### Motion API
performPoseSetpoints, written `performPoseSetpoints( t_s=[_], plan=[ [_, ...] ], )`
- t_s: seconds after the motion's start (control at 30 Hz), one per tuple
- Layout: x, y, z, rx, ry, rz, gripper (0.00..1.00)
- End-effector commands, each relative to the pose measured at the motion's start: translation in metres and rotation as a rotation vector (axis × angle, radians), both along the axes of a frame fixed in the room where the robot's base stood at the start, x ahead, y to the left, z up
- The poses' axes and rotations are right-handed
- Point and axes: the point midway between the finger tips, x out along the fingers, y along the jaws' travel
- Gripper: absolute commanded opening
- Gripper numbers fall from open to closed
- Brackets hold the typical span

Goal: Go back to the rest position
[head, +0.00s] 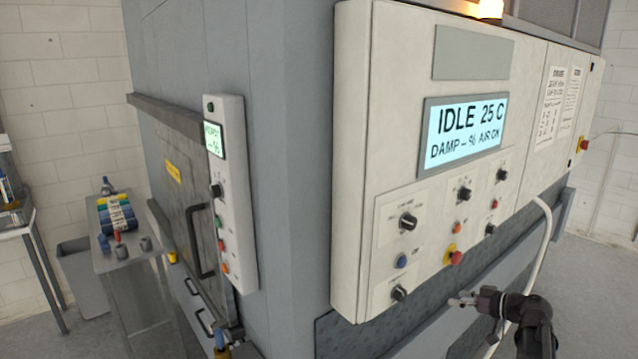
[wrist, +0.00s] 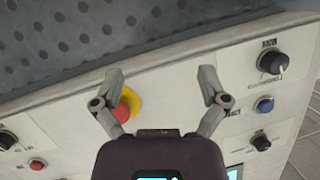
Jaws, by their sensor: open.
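My gripper (head: 464,301) is in the lower right of the head view, in front of the washer's lower side and just below the control panel (head: 350,200). In the wrist view my gripper (wrist: 162,75) has its two fingers spread wide with nothing between them. The red stop button on its yellow ring (wrist: 133,100) shows partly behind the left finger there; I cannot tell whether they touch. In the head view the same kind of button (head: 455,257) sits above and left of my gripper. The panel's display (head: 466,132) reads IDLE 25 C.
Knobs (head: 408,222) and buttons stand out from the panel close to my arm. A white hose (head: 540,240) hangs behind the arm. The closed door (head: 175,190) has a dark handle. A side table (head: 115,262) with coloured items stands at left. Floor shows at lower right.

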Motion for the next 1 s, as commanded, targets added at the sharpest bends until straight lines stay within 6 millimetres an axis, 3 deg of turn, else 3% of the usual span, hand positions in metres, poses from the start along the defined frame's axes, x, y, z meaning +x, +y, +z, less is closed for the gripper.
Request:
performPoseSetpoints(
  t_s=[0.03,0.2,0.5,0.8,1.0],
  plan=[
    [-0.005,0.022,-0.011,-0.012,0.066,0.02,0.94],
    [-0.019,0.073,-0.045,-0.064,0.295,0.044,0.94],
    [-0.058,0.143,-0.096,-0.212,0.66,0.001,0.94],
    [-0.105,0.185,-0.133,-0.412,0.94,-0.161,0.94],
    [-0.134,0.2,-0.147,-0.55,1.055,-0.321,0.94]
  ],
)
